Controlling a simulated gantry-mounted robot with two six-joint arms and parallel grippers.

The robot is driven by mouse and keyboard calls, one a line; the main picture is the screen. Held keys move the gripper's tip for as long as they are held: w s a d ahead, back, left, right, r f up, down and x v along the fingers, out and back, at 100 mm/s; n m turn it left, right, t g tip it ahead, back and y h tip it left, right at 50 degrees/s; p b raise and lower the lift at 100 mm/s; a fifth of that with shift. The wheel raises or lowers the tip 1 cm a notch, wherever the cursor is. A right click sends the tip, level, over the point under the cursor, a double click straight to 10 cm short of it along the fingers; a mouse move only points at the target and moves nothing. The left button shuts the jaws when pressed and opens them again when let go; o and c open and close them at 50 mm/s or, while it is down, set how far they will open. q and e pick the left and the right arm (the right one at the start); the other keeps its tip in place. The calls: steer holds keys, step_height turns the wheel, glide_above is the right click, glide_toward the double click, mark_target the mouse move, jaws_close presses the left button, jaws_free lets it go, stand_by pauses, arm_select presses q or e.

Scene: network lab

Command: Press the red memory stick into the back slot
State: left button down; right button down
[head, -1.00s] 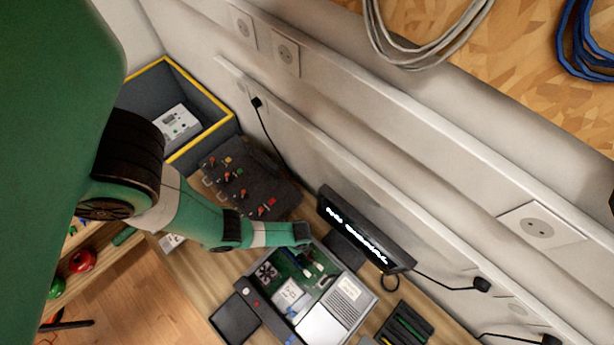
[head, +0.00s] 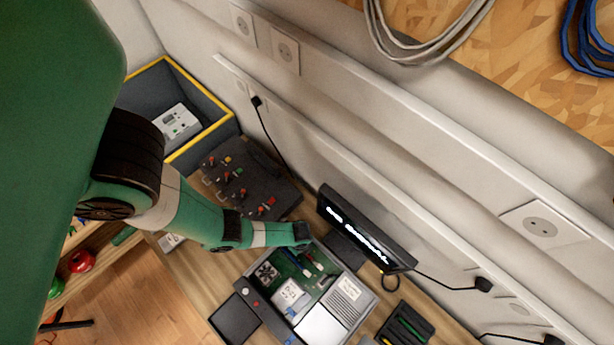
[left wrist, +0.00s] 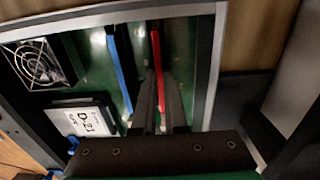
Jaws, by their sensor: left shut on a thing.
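My left gripper (left wrist: 160,88) is over the open computer case (left wrist: 215,60). It is shut on the red memory stick (left wrist: 157,50), a thin upright strip seen edge-on in the left wrist view. A blue stick (left wrist: 120,68) stands beside it to the left, roughly parallel, above the green board (left wrist: 90,50). The fingers hide part of the red stick, and I cannot tell how deep it sits in the slot. In the head view my left gripper (head: 302,238) is at the case's upper edge (head: 345,268). My right gripper is not in view.
A fan (left wrist: 38,62) and a labelled part (left wrist: 82,118) lie left of the sticks. A monitor (head: 365,230) stands close behind the case. A dark tray of parts (head: 270,180) and a yellow-rimmed bin (head: 215,105) are further left. A black rack (head: 405,325) lies at the right.

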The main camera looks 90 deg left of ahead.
arm_select(q)
steer(key=shift+f, duration=0.15)
steer(key=c, duration=0.6)
jaws_free()
steer(key=shift+c, duration=0.2)
step_height(320, 180, up, 8)
steer(key=p, duration=0.8)
stand_by(0.3)
